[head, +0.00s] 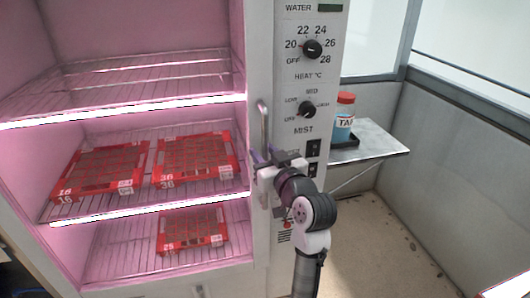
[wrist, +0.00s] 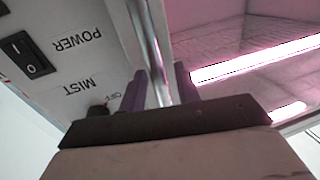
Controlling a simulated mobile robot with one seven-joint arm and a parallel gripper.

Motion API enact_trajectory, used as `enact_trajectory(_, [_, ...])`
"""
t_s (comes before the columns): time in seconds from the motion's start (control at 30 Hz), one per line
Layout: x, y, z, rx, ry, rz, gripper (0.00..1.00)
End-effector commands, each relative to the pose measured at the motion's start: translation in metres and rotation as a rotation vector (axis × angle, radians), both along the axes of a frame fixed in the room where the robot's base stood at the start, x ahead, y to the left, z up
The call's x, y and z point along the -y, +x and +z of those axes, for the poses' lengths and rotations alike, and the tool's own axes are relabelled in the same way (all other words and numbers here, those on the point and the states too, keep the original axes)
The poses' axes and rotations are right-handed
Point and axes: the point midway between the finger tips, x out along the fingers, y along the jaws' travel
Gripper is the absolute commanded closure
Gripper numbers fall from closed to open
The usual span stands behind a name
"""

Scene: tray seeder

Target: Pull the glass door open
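The glass door is hard to make out against the pink-lit cabinet. Its upright metal handle (head: 263,128) stands at the right edge of the lit opening, beside the control panel (head: 308,80). The handle also runs down the middle of the wrist view (wrist: 150,40). My gripper (head: 265,156) is at the lower part of the handle. In the wrist view its two purple fingers (wrist: 160,88) stand on either side of the bar, with narrow gaps showing. The fingertips' far ends and any contact with the bar are hard to see.
Red seed trays (head: 195,158) rest on wire shelves inside the cabinet. A side shelf (head: 375,141) at the right carries a bottle with a red cap (head: 344,117). Grey walls (head: 455,155) close off the right side. Some floor (head: 365,235) is clear there.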

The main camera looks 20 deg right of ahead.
Motion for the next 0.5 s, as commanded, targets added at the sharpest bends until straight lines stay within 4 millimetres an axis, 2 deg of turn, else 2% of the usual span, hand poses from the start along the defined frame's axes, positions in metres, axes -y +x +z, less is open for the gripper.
enact_trajectory(0.17, [-0.0002,0.0001,0.0,0.0,0.0,0.0,0.68])
enact_trajectory(0.4, [-0.0002,-0.0002,0.0001,0.0,0.0,0.001,0.97])
enact_trajectory(0.43, [-0.0002,-0.0002,0.0001,0.0,0.0,0.001,1.0])
enact_trajectory(0.5, [-0.0002,-0.0002,0.0001,0.0,0.0,0.001,1.0])
